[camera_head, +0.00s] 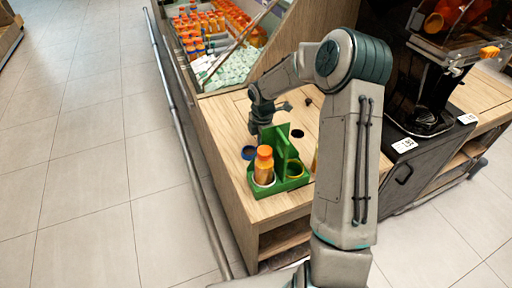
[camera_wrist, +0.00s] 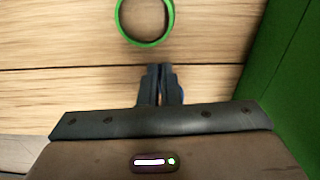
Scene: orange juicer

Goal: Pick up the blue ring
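A blue ring (camera_head: 249,153) lies flat on the wooden counter, just left of the green carrier (camera_head: 291,186) in the head view.
An orange-capped bottle (camera_head: 264,166) stands in the carrier. A green ring (camera_wrist: 146,43) lies on the wood ahead of the fingers in the wrist view. A bottle display (camera_head: 217,22) stands behind, a black juicer (camera_head: 425,95) to the right. A rail (camera_head: 183,130) runs along the counter's left.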

